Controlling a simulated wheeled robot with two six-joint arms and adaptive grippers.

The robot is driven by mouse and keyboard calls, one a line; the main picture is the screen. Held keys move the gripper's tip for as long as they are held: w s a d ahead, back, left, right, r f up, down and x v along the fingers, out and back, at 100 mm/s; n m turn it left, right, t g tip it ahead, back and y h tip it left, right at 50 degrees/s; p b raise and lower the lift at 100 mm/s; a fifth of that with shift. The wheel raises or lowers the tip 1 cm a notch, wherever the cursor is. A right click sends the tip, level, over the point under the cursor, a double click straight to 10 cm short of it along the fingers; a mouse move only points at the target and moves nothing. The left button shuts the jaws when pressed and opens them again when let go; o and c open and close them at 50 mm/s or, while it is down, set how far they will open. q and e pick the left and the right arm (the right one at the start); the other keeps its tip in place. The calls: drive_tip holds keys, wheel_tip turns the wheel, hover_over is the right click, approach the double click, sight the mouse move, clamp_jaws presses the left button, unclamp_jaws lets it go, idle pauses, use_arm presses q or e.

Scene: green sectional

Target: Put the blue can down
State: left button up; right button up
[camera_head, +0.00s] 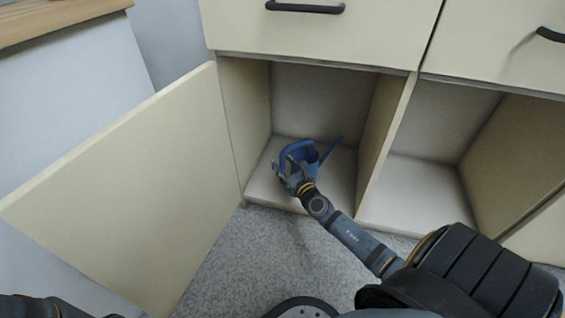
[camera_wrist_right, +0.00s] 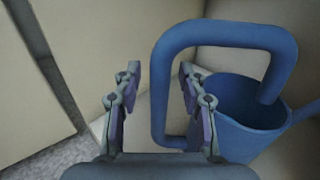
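The blue can (camera_head: 300,150), a watering can with a large looped handle and a thin spout, is inside the open left compartment of the cabinet. It appears upright on the compartment floor. In the right wrist view the can (camera_wrist_right: 238,138) is on the right, with its handle loop reaching left. My right gripper (camera_wrist_right: 160,80) has its two fingers apart, one on each side of the handle's upright bar, with gaps visible. In the head view my right gripper (camera_head: 288,178) is at the can's near side. My left gripper is out of view.
The compartment floor (camera_head: 260,178) is otherwise bare. An open cabinet door (camera_head: 130,190) stands to the left. A divider (camera_head: 388,145) separates an empty right compartment (camera_head: 415,195). Drawers with black handles (camera_head: 305,8) are above. Grey carpet (camera_head: 245,255) lies in front.

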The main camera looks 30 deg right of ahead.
drive_tip(key=shift+s+r+p, duration=0.15)
drive_tip(key=shift+r+p, duration=0.4)
drive_tip(key=shift+p, duration=0.05)
drive_tip(key=s+a+p, duration=0.1)
drive_tip(key=s, duration=1)
drive_tip(key=shift+s, duration=0.35)
drive_tip(key=shift+f, duration=0.1)
